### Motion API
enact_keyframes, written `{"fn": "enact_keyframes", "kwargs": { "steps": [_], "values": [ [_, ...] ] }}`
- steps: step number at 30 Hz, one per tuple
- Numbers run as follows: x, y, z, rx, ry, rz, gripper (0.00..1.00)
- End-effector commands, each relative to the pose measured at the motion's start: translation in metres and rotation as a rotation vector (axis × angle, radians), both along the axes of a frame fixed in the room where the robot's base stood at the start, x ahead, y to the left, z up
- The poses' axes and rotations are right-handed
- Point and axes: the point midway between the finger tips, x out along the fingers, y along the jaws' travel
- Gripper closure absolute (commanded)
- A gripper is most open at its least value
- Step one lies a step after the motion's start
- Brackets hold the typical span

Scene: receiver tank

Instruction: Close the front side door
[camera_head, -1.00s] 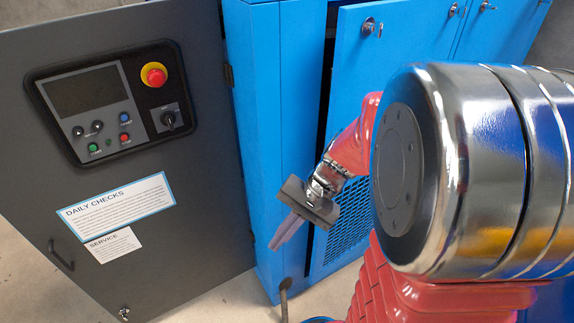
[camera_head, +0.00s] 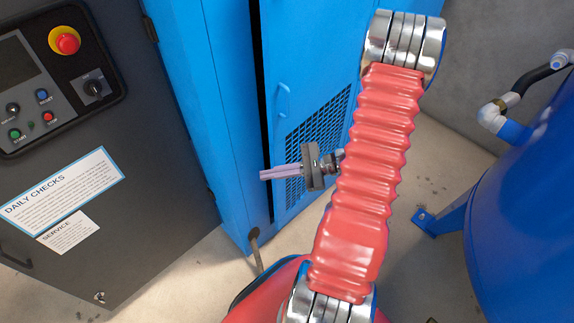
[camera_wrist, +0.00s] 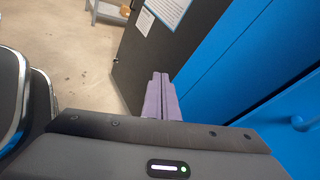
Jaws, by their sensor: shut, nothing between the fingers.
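The blue side door nearest the dark front panel (camera_head: 305,60) stands slightly ajar in the head view. A dark vertical gap shows along its left edge, beside the blue corner post (camera_head: 222,110). The door has a small blue handle (camera_head: 283,100) and a mesh vent low down, partly hidden by my arm. My gripper (camera_head: 262,175) is shut and empty, its pale purple fingers pointing left across the gap in the picture. I cannot tell whether it touches the door. In the wrist view the fingers (camera_wrist: 161,76) lie together, with the blue door (camera_wrist: 290,120) at right.
The dark front panel (camera_head: 110,250) carries controls, a red emergency button (camera_head: 66,40) and notices. A blue tank (camera_head: 530,210) with a pipe and foot stands at right. A cable reaches the floor near the corner post. Concrete floor (camera_wrist: 70,60) shows clear beside the dark panel.

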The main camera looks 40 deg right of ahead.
Motion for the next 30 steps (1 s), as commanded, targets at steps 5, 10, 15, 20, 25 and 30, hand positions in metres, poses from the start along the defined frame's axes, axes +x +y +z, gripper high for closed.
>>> {"fn": "enact_keyframes", "kwargs": {
  "steps": [5, 10, 15, 20, 25, 30],
  "values": [
    [-0.007, -0.036, -0.03, 0.125, -0.004, -0.186, 1.0],
    [-0.017, -0.07, -0.06, 0.233, -0.015, -0.364, 1.0],
    [-0.035, -0.102, -0.093, 0.333, -0.031, -0.548, 1.0],
    [-0.053, -0.125, -0.12, 0.406, -0.047, -0.696, 1.0],
    [-0.063, -0.137, -0.135, 0.441, -0.054, -0.774, 1.0],
    [-0.064, -0.139, -0.137, 0.443, -0.057, -0.784, 1.0]
  ]
}}
